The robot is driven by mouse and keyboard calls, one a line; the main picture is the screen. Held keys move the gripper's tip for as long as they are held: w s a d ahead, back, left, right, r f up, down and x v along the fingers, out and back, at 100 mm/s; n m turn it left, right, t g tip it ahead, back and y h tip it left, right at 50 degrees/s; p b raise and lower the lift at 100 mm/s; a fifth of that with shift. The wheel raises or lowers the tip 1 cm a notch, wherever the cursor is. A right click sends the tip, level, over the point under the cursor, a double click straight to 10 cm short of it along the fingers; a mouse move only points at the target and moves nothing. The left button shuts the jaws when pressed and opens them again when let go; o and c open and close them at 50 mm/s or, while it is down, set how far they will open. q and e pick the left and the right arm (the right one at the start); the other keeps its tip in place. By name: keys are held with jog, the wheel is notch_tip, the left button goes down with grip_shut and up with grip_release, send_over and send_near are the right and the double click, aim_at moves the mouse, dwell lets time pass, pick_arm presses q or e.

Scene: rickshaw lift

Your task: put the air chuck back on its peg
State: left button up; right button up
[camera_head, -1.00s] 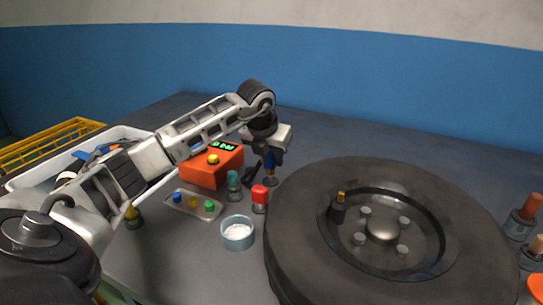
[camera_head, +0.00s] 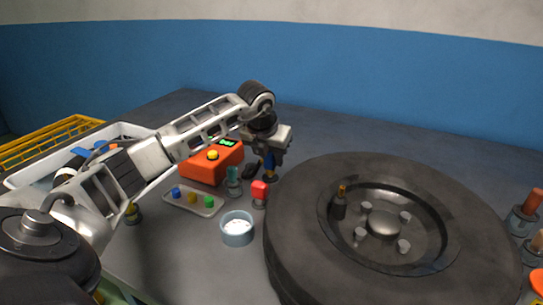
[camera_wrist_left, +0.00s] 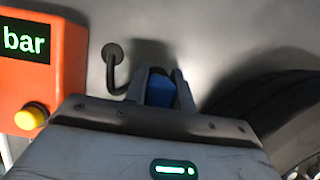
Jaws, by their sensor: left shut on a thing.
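My left gripper (camera_head: 269,158) points down at the back of the table, just right of the orange gauge box. It is shut on the blue air chuck (camera_wrist_left: 161,90), which shows between the fingers in the wrist view. A dark bent stem with a round end (camera_wrist_left: 113,54) reaches out beside the chuck, apparently part of it. In the head view a small dark base with an orange-brown part (camera_head: 269,177) stands directly below the gripper. It may be the peg; I cannot tell whether the chuck touches it. My right gripper is not in view.
The orange gauge box (camera_head: 203,168) stands close to the left of the gripper. A large tire (camera_head: 300,210) fills the right. A teal-topped post (camera_head: 233,182), a red-topped post (camera_head: 259,192), a small cup (camera_head: 237,233) and a tray of caps (camera_head: 180,205) stand in front.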

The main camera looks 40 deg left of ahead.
pick_arm(q)
jog(key=shift+f+b, duration=0.4)
jog(key=shift+f, duration=0.25)
dwell(0.3)
jog(key=o, duration=1.3)
jog(key=shift+r+p, duration=1.25)
jog(key=shift+r, duration=0.4)
jog(key=shift+r+p, duration=1.5)
jog(key=shift+r, duration=0.4)
